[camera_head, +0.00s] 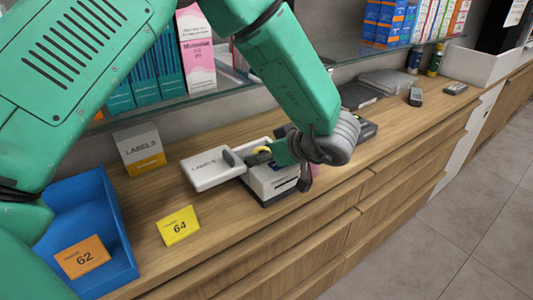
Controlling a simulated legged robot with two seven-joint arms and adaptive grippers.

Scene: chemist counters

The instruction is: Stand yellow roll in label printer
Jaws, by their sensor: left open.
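The label printer (268,184) is a pale box with a dark base on the wooden counter. A white panel marked LABELS (205,172) sits at its left, apparently its raised lid. A bit of the yellow roll (262,150) shows at the top of the printer, between parts of my left gripper. My left gripper (260,158) reaches in from the right over the printer, open around or close beside the roll. The fingers hide most of the roll, so I cannot tell whether it stands fully seated. My right gripper is not in view.
A blue tray (122,255) holds an orange card marked 62 (82,257). A yellow card marked 64 (179,226) lies near the counter's front edge. A LABELS box (139,148) stands behind. A glass shelf with medicine boxes overhangs the back. Dark devices lie right of the printer.

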